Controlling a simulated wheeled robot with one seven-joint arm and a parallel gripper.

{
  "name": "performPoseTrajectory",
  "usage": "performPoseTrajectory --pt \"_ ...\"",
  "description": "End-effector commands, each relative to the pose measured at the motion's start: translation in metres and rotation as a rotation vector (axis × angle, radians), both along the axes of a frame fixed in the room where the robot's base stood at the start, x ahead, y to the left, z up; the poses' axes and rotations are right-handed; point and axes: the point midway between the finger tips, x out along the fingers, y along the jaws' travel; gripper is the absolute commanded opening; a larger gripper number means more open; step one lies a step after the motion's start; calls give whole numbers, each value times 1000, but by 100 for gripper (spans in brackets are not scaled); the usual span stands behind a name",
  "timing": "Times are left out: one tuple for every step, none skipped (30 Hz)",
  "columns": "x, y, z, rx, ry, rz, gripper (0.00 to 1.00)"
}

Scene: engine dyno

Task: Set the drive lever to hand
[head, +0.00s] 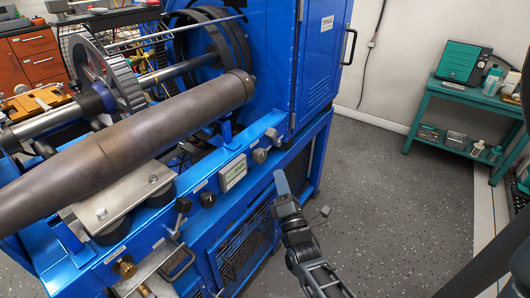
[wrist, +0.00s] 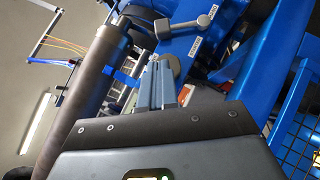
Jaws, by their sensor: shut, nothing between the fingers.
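My gripper (head: 281,181) is shut and empty, in front of the rail and apart from the lever. In the wrist view its closed fingers (wrist: 156,84) point toward the rail, below the lever, partly covering a round grey knob (wrist: 171,67).
A blue cabinet (head: 300,60) rises behind. Grey floor (head: 390,190) is clear to the right, before a green bench (head: 455,115).

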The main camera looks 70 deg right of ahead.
Motion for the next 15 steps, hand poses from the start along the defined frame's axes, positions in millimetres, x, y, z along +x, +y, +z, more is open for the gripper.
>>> performPoseTrajectory --pt "0 -1 0 -2 2 -2 0" --pt "0 -1 0 -2 2 -2 0" --pt "0 0 0 -2 2 -2 0" --pt "0 0 0 -2 2 -2 0" --pt "0 0 0 -1 1 -2 0" --pt "0 0 0 -1 1 -1 0" --pt "0 0 0 -1 1 -1 0" --pt "0 0 0 -1 1 0 0" --pt "0 0 0 -1 1 0 0" --pt "1 -1 1 -1 1 0 0" --pt "2 -2 2 -1 1 0 0" --pt "3 -4 3 -1 1 0 0" --pt "5 -6 4 -1 0 0 0" --pt "6 -8 5 -1 0 0 0" --pt "9 -12 8 -2 -1 0 0"
